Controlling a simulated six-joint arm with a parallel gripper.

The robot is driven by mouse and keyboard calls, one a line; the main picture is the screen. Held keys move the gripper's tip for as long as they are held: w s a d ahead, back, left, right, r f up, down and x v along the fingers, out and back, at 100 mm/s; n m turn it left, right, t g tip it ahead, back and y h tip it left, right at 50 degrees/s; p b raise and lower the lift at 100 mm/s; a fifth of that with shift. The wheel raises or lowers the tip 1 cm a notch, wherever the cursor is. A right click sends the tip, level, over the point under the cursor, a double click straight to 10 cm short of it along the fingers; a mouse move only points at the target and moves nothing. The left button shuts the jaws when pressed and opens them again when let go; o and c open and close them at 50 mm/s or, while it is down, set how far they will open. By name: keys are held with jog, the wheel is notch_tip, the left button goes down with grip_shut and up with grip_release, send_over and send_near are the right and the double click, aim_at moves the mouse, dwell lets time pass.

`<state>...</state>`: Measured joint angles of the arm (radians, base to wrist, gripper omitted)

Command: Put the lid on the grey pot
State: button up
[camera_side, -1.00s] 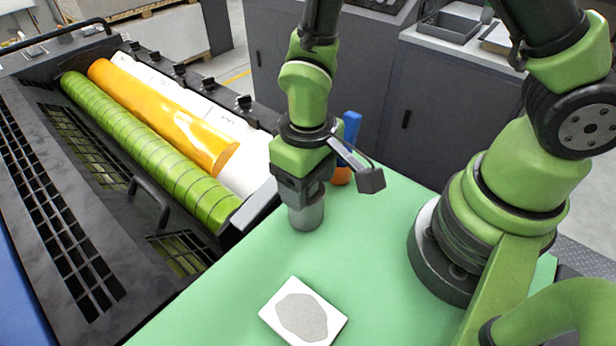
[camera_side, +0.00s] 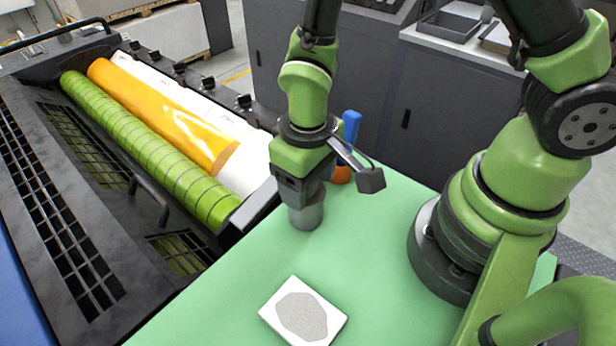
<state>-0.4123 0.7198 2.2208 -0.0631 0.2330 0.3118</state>
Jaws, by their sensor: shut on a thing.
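The grey pot (camera_side: 307,214) stands upright on the green table, near its left edge beside the press. My gripper (camera_side: 303,196) points down at the pot's top, directly over it. The fingertips and whatever lies between them are mostly hidden by the gripper body. I cannot make out the lid as a separate thing; the gripper covers the pot's mouth.
A white tile with a grey patch (camera_side: 301,313) lies at the table's front. A blue-handled tool (camera_side: 351,127) and an orange object (camera_side: 340,175) stand behind my gripper. The press (camera_side: 150,140) with green and orange rollers borders the left. The table's middle is clear.

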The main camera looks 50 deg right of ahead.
jog(key=shift+f, duration=0.1)
dwell(0.7)
jog(key=o, duration=1.1)
jog(key=shift+r, duration=3.5)
grip_shut()
